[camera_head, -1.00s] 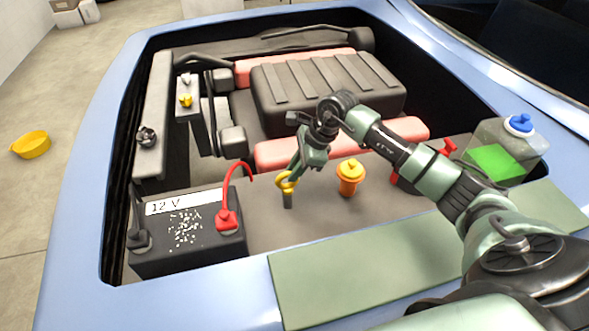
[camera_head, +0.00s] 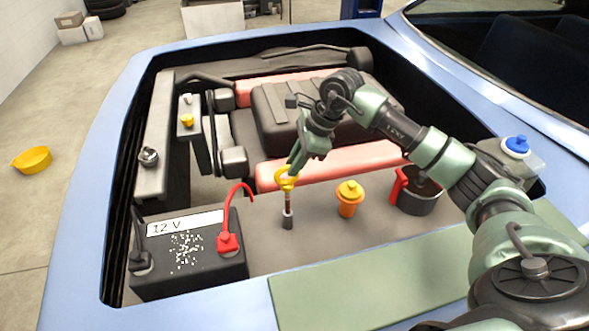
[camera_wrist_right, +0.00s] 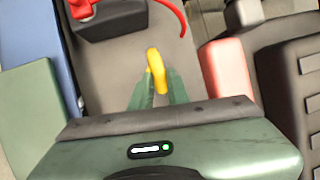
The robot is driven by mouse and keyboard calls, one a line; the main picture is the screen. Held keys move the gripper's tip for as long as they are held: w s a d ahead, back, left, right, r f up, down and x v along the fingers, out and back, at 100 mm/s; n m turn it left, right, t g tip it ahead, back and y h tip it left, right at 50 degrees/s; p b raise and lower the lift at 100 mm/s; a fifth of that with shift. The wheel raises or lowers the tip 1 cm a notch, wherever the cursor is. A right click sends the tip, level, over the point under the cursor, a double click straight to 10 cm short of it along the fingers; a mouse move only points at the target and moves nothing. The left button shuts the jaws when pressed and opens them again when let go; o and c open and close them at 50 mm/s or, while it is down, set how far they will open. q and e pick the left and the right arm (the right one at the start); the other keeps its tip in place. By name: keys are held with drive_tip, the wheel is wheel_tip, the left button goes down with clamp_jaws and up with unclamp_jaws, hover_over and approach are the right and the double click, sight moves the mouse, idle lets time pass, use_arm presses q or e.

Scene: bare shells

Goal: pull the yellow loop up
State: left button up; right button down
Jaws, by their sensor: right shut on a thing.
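The yellow loop (camera_head: 286,180) is the ring handle of a dipstick. Its thin rod (camera_head: 287,203) shows below it, running down into a short dark tube (camera_head: 287,221) in the engine bay. My right gripper (camera_head: 292,170) is shut on the yellow loop, above the tube. In the right wrist view the yellow loop (camera_wrist_right: 156,70) sits between the two green fingers of my right gripper (camera_wrist_right: 158,92). The rod's lower end is hidden in the tube. My left gripper is not in view.
A black 12 V battery (camera_head: 188,250) with a red cable stands left of the tube. An orange cap (camera_head: 349,197) and a dark pot with a red handle (camera_head: 418,197) are to the right. The engine block (camera_head: 290,115) is behind.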

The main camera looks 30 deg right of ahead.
drive_tip(key=shift+w+r, duration=0.15)
drive_tip(key=shift+r, duration=0.25)
drive_tip(key=c, duration=1.6)
unclamp_jaws()
drive_tip(key=shift+d, duration=0.1)
drive_tip(key=shift+o, duration=1.1)
drive_tip(key=b+v, duration=0.2)
drive_tip(key=v, duration=0.5)
drive_tip(key=shift+s+r, duration=0.3)
drive_tip(key=shift+r, duration=0.05)
